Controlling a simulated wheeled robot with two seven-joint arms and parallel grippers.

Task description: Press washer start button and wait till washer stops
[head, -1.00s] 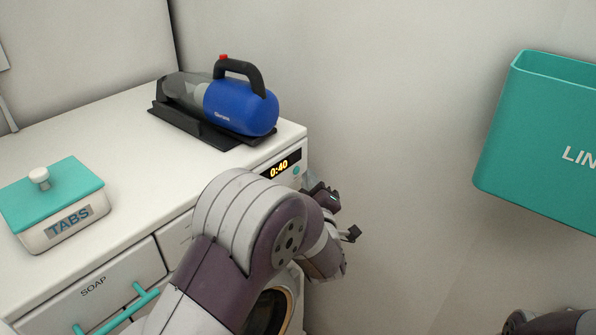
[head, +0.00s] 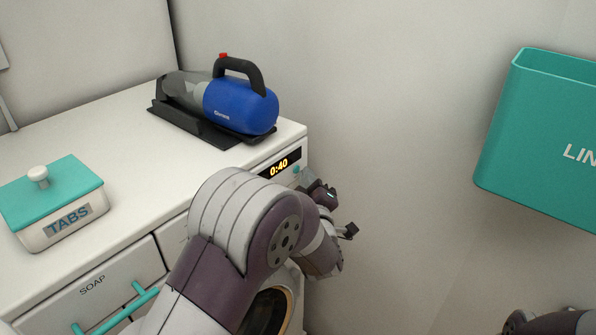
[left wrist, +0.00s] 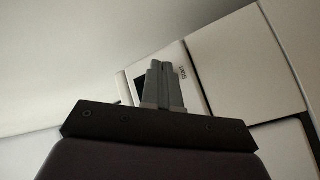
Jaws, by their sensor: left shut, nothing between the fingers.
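The washer's front panel has a dark display (head: 279,168) reading 0:40 in amber digits. A small teal button (head: 297,169) sits just right of the display. Part of the round washer door (head: 268,312) shows below, behind my left arm. My left gripper (head: 306,178) is at the panel's right end, close to the teal button; I cannot tell whether it touches. In the left wrist view its two grey fingers (left wrist: 163,80) are together with nothing between them, pointing at the white front. They hide part of the panel there. My right gripper is not in view.
A blue handheld vacuum (head: 240,105) rests in a black dock on the white counter (head: 110,125). A teal-lidded TABS box (head: 60,210) stands at left, above the SOAP drawer (head: 95,285). A teal bin (head: 545,140) is on the right.

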